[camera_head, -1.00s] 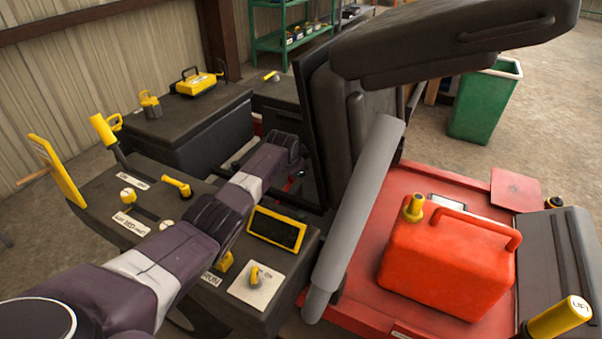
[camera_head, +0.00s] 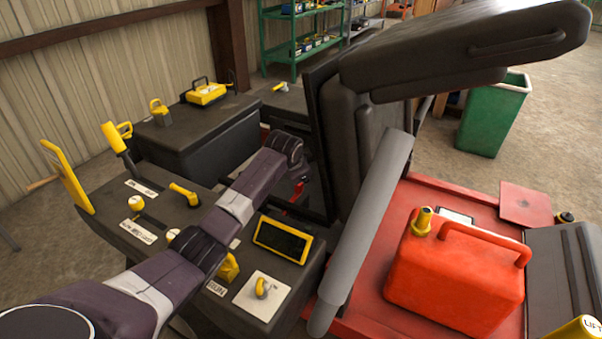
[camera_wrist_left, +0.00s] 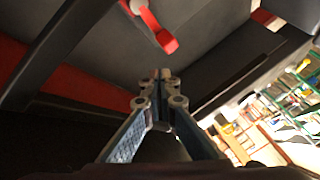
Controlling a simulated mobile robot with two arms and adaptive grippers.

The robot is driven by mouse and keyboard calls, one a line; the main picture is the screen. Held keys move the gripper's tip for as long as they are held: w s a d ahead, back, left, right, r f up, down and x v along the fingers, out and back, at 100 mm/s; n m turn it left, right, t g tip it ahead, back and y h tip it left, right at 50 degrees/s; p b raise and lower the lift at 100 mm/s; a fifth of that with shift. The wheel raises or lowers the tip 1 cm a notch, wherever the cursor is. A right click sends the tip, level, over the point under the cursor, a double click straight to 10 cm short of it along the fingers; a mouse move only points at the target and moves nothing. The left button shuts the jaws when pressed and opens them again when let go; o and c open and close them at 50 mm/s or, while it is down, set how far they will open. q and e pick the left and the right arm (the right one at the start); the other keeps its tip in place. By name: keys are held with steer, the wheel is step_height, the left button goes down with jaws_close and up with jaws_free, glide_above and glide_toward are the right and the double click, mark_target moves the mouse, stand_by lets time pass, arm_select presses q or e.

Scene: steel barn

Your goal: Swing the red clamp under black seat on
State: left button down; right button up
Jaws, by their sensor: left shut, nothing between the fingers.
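The black seat (camera_head: 371,150) is tipped up on the red machine, with its dark underside and frame facing the left arm. The red clamp (camera_wrist_left: 154,28) is a small red lever with a pale pivot under the seat, at the top of the left wrist view. A bit of it shows as a red spot in the head view (camera_head: 297,194). My left gripper (camera_wrist_left: 160,76) is shut and empty, its fingertips pointing at the underside just below the clamp in the picture, apparently apart from it. In the head view its fingers are mostly hidden behind the wrist. My right gripper is not in view.
A black console (camera_head: 160,215) with yellow levers and a yellow-framed screen (camera_head: 283,238) lies under my left arm. A green bin (camera_head: 492,118) stands behind.

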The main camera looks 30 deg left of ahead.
arm_select(q)
steer(key=shift+v, duration=2.75)
